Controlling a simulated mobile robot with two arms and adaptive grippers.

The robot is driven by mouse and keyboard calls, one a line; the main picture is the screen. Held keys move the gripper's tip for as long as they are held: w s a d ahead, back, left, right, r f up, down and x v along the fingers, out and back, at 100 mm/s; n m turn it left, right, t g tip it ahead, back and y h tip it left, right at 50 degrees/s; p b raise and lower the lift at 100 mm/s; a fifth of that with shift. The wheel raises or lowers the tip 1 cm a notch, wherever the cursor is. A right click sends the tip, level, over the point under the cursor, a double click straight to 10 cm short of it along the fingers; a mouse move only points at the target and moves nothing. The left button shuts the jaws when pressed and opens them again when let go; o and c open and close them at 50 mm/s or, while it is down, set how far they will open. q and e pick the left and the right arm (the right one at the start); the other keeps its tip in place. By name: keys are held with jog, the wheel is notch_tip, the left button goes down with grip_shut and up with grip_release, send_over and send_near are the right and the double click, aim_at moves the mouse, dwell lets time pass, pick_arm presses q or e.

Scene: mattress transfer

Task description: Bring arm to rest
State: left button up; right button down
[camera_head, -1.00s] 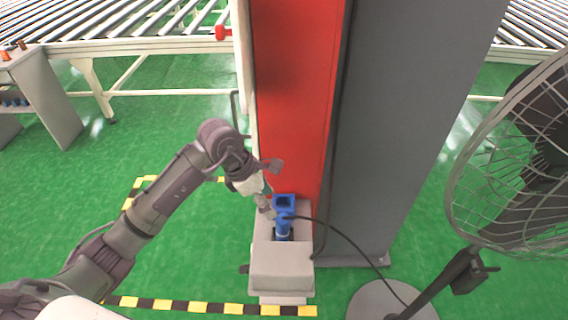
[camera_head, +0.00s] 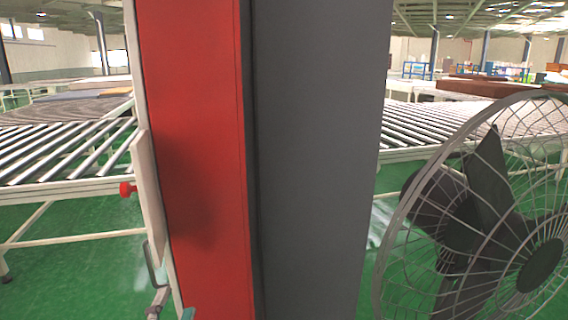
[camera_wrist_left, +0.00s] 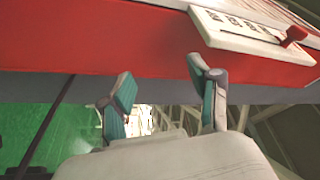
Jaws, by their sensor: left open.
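My left gripper (camera_wrist_left: 160,68) is open and empty in the left wrist view, its two teal-padded fingers spread apart. Beyond the fingers is the red face of a pillar (camera_wrist_left: 130,35), with a dark grey side below it. The rest of my left arm is out of that view. My right gripper is not in view.
A white panel (camera_head: 150,200) with a red knob (camera_head: 127,189) is on the pillar's left. The pillar's grey side (camera_head: 320,150) fills the middle. A large caged fan (camera_head: 480,210) stands at right. Roller conveyors (camera_head: 60,150) run behind, over green floor.

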pick_arm(q)
jog(key=s+a+f+n+g+y, duration=0.2)
jog(key=s+f+n+g, duration=0.25)
jog(key=f, duration=0.35)
jog(key=s+a+f+n+g+y, duration=0.1)
jog(key=s+a+f+n+g, duration=0.1)
jog(key=s+f+n+g, duration=0.45)
jog(key=s+d+f+g+h, duration=0.25)
jog(key=s+f+g, duration=0.35)
jog(key=s+f, duration=0.5)
jog(key=s+f+g, duration=0.1)
jog(key=s+f, duration=0.2)
jog(key=f, duration=2.1)
jog(key=s+a+f+g, duration=0.1)
jog(key=s+a+f, duration=0.1)
jog(key=s+f, duration=1.4)
jog(key=shift+s+f, duration=0.25)
jog(key=shift+s, duration=0.1)
